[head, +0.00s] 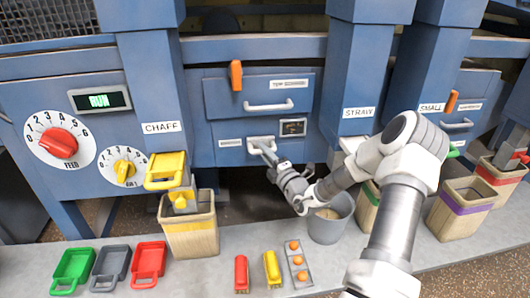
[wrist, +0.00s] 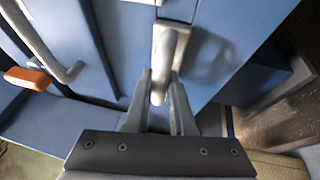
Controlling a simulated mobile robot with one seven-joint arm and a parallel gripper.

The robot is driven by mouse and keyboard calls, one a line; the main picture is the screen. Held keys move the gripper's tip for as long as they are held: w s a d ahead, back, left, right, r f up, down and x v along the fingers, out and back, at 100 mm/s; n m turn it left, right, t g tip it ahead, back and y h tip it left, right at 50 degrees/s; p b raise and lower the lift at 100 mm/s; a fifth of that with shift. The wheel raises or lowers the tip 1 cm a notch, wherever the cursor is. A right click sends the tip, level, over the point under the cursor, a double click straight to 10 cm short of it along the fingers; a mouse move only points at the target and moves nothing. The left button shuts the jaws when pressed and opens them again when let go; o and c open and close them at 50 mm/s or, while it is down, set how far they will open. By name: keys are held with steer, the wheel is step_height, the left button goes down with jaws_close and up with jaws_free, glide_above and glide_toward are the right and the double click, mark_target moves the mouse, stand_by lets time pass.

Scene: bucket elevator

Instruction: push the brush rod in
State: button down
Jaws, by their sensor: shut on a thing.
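The brush rod (wrist: 160,60) shows in the wrist view as a light grey bar with a rounded end, coming out of a pale fitting on the blue panel. My gripper (wrist: 161,92) has a finger on each side of the rod's end and is shut on it. In the head view, my gripper (head: 268,152) reaches the lower blue panel from the right, at the pale fitting (head: 260,139) between a small white label and a dark display. The rod is mostly hidden there by my fingers, and how far it stands out is hard to tell.
Above is a drawer with a grey handle (head: 268,107) and an orange lever (head: 236,76). A grey bucket (head: 330,222) stands below my forearm. A wooden chaff bin (head: 190,228) is at left. Coloured scoops and small blocks lie along the front ledge.

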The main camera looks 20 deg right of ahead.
steer(key=shift+w+d+r, duration=0.1)
steer(key=shift+w, duration=0.05)
steer(key=c, duration=0.8)
jaws_free()
steer(key=shift+o, duration=0.2)
steer(key=s+d+f+p, duration=0.1)
steer(key=s+p, duration=0.1)
steer(key=s, duration=0.6)
steer(key=s+d+f+p, duration=0.1)
steer(key=s+f+p, duration=0.1)
steer(key=s, duration=0.7)
